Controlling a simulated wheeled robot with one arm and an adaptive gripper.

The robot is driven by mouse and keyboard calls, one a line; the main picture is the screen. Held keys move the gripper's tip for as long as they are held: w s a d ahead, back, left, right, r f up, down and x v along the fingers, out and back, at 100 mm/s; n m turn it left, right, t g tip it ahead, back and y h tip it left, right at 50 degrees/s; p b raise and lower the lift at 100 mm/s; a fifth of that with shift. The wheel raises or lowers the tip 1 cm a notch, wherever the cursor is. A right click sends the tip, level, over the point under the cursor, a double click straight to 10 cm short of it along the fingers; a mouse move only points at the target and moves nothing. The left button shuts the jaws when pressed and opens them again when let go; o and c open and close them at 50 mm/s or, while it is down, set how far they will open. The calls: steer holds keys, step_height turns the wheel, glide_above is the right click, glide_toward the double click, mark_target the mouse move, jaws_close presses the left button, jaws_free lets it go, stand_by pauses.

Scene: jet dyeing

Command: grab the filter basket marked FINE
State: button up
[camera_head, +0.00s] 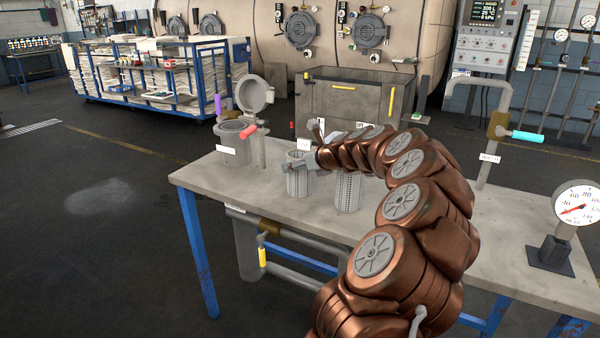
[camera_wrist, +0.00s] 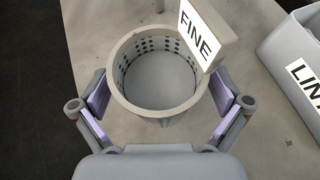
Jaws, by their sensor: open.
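The FINE filter basket (camera_wrist: 160,108) is a grey perforated cup with a white label reading FINE (camera_wrist: 200,34) on a raised tab at its rim. In the wrist view it stands upright between the two fingers of my gripper (camera_wrist: 160,106), one finger on each side. The fingers are open, and small gaps seem to show beside the rim. In the head view the basket (camera_head: 299,180) stands on the grey bench, with my gripper (camera_head: 300,165) at its upper part. My arm hides part of the area behind it.
Another perforated basket (camera_head: 348,193) stands just right, partly behind my arm. A grey open housing (camera_head: 236,145) with a raised lid (camera_head: 255,95) is at left. A grey bin labelled LIN (camera_wrist: 290,50), its label cut off, is at right in the wrist view. A gauge (camera_head: 575,205) stands far right.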

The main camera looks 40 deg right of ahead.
steer(key=shift+w, duration=0.15)
steer(key=c, duration=1.3)
steer(key=shift+c, duration=0.2)
steer(key=shift+r+p, duration=0.4)
steer(key=shift+r, duration=1.35)
steer(key=s+a+r, duration=0.1)
steer(key=s+a, duration=0.7)
steer(key=s, duration=0.5)
steer(key=shift+s+a+r, duration=0.15)
steer(key=shift+s+r, duration=0.05)
steer(key=shift+s, duration=0.2)
